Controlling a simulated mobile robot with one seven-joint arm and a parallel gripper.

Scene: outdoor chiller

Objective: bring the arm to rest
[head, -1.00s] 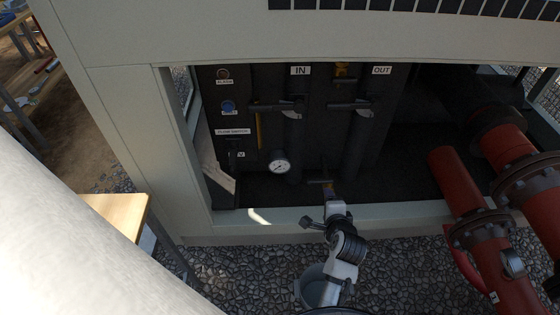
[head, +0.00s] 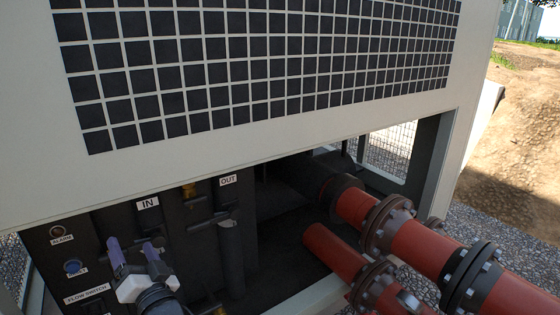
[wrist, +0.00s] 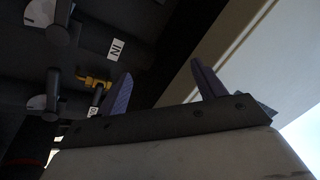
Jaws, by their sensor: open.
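My gripper (head: 134,256) is at the lower left of the head view, in front of the dark panel below the white chiller housing. Its two purple-grey fingers point up and stand apart, with nothing between them. In the wrist view my gripper (wrist: 158,82) is also open and empty, with the dark panel to the left and the pale housing edge to the right. The panel's IN label (head: 148,203) is just above and right of the fingers in the head view. The OUT label (head: 228,180) is farther right.
Red flanged pipes (head: 410,240) run across the lower right. The white chiller housing (head: 280,140) with its dark grille overhangs the panel opening. A yellow fitting (wrist: 93,79) shows in the wrist view. Gravel and open dirt ground (head: 515,190) lie at the right.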

